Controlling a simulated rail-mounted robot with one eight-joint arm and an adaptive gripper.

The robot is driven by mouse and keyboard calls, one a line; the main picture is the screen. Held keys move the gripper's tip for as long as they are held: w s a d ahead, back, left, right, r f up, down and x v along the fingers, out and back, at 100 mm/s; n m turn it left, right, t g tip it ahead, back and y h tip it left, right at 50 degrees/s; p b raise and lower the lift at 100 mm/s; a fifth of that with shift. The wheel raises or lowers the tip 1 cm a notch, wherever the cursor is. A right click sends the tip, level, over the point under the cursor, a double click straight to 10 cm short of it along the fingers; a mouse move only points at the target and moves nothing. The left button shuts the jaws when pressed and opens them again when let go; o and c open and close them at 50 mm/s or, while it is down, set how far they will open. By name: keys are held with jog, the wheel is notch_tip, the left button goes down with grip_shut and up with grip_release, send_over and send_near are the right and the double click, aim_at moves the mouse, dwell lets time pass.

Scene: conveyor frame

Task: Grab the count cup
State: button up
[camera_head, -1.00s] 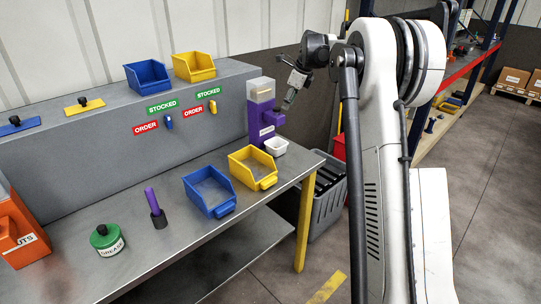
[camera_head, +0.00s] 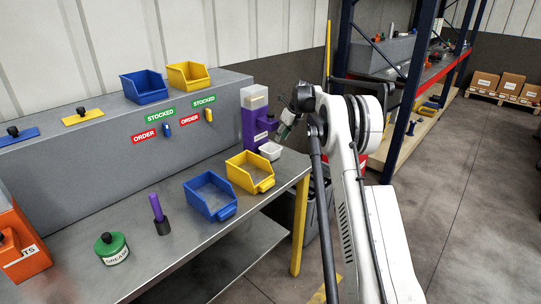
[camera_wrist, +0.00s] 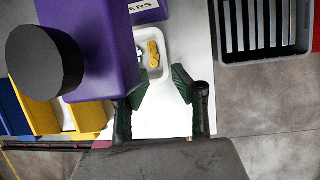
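The count cup is a small white open cup (camera_head: 270,151) at the foot of the purple dispenser (camera_head: 257,125), near the right end of the bench. In the wrist view, the cup (camera_wrist: 150,34) holds a few small yellow and whitish pieces. My gripper (camera_head: 284,131) is just above and to the right of the cup.
The purple dispenser body with a dark round knob (camera_wrist: 45,60) stands close to the left of the fingers. Yellow (camera_head: 249,170) and blue (camera_head: 210,195) bins sit nearby on the bench. A grey crate (camera_wrist: 268,55) is beyond the bench edge. The bench front is mostly clear.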

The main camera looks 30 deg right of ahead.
aim_at(278, 148)
jog(key=shift+s+d+x, duration=0.15)
jog(key=shift+x, duration=1.55)
jog(key=shift+s+d+x, duration=0.15)
jog(key=shift+d+x, duration=0.05)
jog(key=shift+x, duration=1.55)
jog(key=shift+f, duration=0.2)
grip_shut()
